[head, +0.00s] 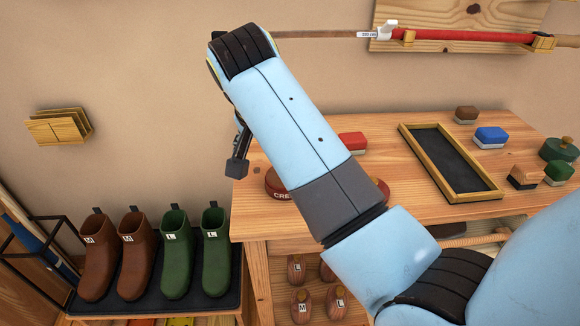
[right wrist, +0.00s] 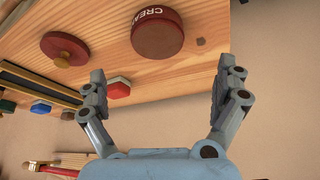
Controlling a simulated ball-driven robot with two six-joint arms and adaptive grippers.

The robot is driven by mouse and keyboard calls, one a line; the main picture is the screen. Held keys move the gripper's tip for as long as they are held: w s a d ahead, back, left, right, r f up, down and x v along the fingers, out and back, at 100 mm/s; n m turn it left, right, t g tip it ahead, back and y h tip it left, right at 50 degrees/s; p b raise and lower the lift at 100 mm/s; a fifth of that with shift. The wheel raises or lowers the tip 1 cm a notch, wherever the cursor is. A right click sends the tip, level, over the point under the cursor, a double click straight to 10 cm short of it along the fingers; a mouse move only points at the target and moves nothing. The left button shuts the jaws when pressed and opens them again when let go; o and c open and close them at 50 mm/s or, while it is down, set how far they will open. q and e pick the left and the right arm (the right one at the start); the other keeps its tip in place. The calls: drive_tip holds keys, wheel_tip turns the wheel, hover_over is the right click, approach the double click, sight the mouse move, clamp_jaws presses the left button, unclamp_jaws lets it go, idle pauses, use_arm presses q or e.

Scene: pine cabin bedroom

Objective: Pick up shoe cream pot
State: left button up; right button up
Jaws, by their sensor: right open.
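The shoe cream pot (head: 276,184) is a round dark-red tin marked "CREA…", standing near the left end of the wooden bench. In the head view my right arm hides much of it. In the right wrist view the whole pot (right wrist: 158,34) shows beyond the fingertips, roughly centred between them. My right gripper (right wrist: 161,76) is open and empty, with a finger on each side and apart from the pot. In the head view part of the right gripper (head: 238,165) shows left of the pot, above the bench's left edge. My left gripper is not in view.
A red brush (right wrist: 118,88) and a round dark-red piece with a wooden knob (right wrist: 67,48) lie near the pot. A black-bottomed tray (head: 407,130), a blue brush (head: 490,136) and other brushes are farther right. Boots (head: 175,255) stand on a lower rack at left.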

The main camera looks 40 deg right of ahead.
sight(279, 184)
drive_tip(key=x, duration=0.3)
drive_tip(key=shift+f+b, duration=0.3)
drive_tip(key=shift+f, duration=0.15)
drive_tip(key=shift+w+d+f, duration=0.1)
drive_tip(key=shift+d+f, duration=0.1)
drive_tip(key=shift+f, duration=0.15)
drive_tip(key=x, duration=0.5)
drive_tip(key=shift+d+b, duration=0.25)
drive_tip(key=shift+b, duration=0.05)
drive_tip(key=shift+f, duration=0.15)
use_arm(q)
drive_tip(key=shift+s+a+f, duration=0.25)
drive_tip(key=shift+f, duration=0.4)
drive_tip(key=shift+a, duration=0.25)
use_arm(e)
drive_tip(key=c, duration=1.6)
